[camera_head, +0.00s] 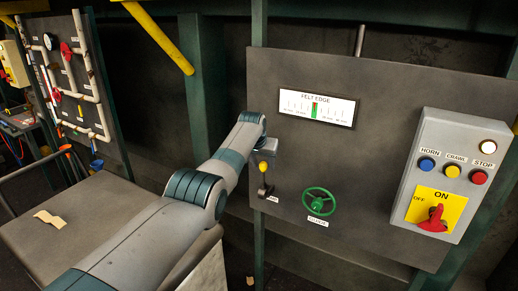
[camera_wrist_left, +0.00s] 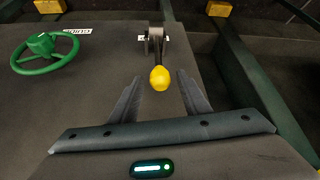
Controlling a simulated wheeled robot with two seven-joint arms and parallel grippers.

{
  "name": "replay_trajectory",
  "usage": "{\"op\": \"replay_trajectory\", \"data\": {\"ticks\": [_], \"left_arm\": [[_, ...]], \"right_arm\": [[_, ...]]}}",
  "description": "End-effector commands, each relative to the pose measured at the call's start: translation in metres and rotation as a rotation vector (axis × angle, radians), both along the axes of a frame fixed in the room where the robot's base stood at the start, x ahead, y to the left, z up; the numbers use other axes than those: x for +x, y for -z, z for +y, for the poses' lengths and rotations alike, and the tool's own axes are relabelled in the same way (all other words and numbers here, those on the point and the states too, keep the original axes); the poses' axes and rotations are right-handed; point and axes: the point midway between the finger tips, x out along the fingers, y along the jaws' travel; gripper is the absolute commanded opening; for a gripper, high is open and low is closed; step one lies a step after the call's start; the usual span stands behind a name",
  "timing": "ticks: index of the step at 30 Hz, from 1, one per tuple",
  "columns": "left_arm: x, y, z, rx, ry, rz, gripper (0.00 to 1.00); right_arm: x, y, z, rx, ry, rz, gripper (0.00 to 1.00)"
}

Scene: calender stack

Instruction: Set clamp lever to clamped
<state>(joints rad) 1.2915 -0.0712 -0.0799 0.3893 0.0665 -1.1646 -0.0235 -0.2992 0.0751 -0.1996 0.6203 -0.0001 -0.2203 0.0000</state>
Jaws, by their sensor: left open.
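The clamp lever has a yellow knob (camera_head: 263,166) and a dark shaft. It is on the dark panel below my left forearm's end in the head view. Its knob is uppermost there, above a small label that I cannot read. In the left wrist view the yellow knob (camera_wrist_left: 159,78) shows large, with its grey pivot bracket (camera_wrist_left: 155,42) beyond it. My left gripper (camera_head: 268,147) is just above the knob in the head view. Its two fingers are spread on either side of the knob in the wrist view, and I cannot tell whether they touch it. My right gripper is not in view.
A green handwheel (camera_head: 319,201) is right of the lever. A felt edge gauge (camera_head: 317,107) is above. A grey control box (camera_head: 451,175) with buttons and a red switch is at the right. A table (camera_head: 85,222) is at lower left.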

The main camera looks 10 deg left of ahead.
Motion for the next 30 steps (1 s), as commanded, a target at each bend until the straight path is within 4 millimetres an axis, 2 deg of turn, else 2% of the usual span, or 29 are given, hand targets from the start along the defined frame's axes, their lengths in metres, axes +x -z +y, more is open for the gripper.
{"op": "replay_trajectory", "data": {"ticks": [15, 17, 23, 30], "left_arm": [[-0.014, -0.024, 0.002, 0.001, 0.0, -0.003, 0.43], [-0.017, -0.03, 0.002, 0.0, 0.0, -0.004, 0.43], [-0.029, -0.05, 0.004, 0.001, 0.0, -0.005, 0.43], [-0.049, -0.087, 0.006, 0.001, 0.0, -0.007, 0.43]], "right_arm": [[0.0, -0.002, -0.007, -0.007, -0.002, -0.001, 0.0], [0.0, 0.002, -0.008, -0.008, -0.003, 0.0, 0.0], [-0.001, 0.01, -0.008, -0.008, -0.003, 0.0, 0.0], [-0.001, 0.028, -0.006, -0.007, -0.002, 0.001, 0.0]]}}
